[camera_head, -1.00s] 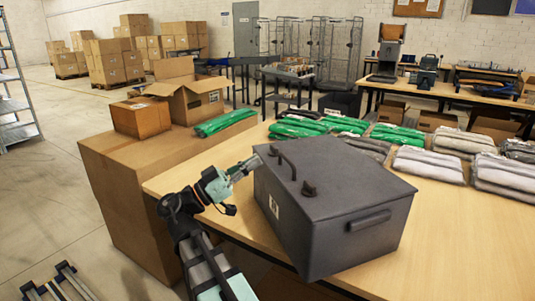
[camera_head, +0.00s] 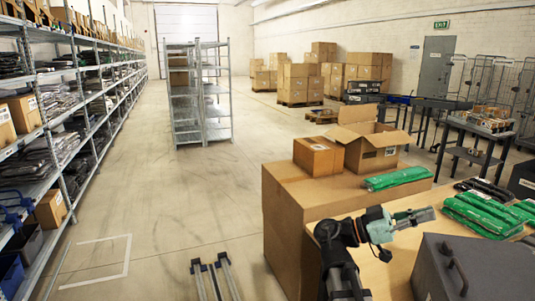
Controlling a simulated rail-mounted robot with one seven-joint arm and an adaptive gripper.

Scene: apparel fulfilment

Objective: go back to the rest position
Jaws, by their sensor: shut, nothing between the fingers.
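My gripper (camera_head: 424,215) is at the end of my arm, low and right of centre in the head view. It is shut and empty. It points right, above the wooden table (camera_head: 388,258), a little above and left of the dark grey case (camera_head: 478,268). The case shows only in part at the lower right edge. It is apart from my gripper as far as I can tell.
A large cardboard box (camera_head: 285,217) stands left of the table, bearing a smaller closed box (camera_head: 318,155), an open box (camera_head: 372,145) and a green bagged garment (camera_head: 397,178). More green bags (camera_head: 482,214) lie at right.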

